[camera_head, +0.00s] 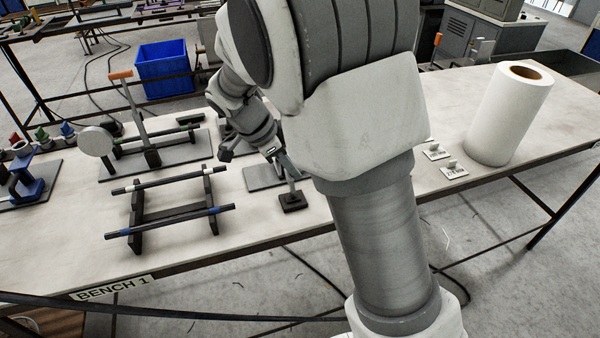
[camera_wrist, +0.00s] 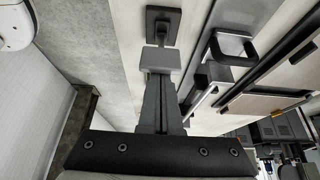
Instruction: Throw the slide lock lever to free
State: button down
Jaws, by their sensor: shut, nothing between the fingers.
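My gripper (camera_head: 285,168) is shut and empty, pointing down over the bench right of the rod rack. It also shows in the wrist view (camera_wrist: 160,62), with its fingertips close to a short post on a dark square block (camera_wrist: 163,22). The same block (camera_head: 291,202) sits near the bench's front edge in the head view; I cannot tell whether the fingertips touch the post. No part is labelled clearly enough to tell which is the slide lock lever. A tall lever with an orange handle (camera_head: 121,75) stands upright on the fixture at the left.
A rack (camera_head: 138,215) holds two dark rods left of my gripper. A grey plate (camera_head: 262,178) lies behind the block. A white roll (camera_head: 510,112) and small white tags (camera_head: 453,170) are at the right. My arm hides the bench's middle.

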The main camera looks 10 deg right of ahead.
aim_at(288, 180)
jog(key=a+h+b, duration=0.2)
jog(key=h+b, duration=0.1)
jog(key=shift+s+a+f, duration=0.2)
jog(key=shift+a+f, duration=0.15)
jog(key=shift+a+b, duration=0.3)
jog(key=shift+b, duration=0.05)
jog(key=shift+a, duration=0.1)
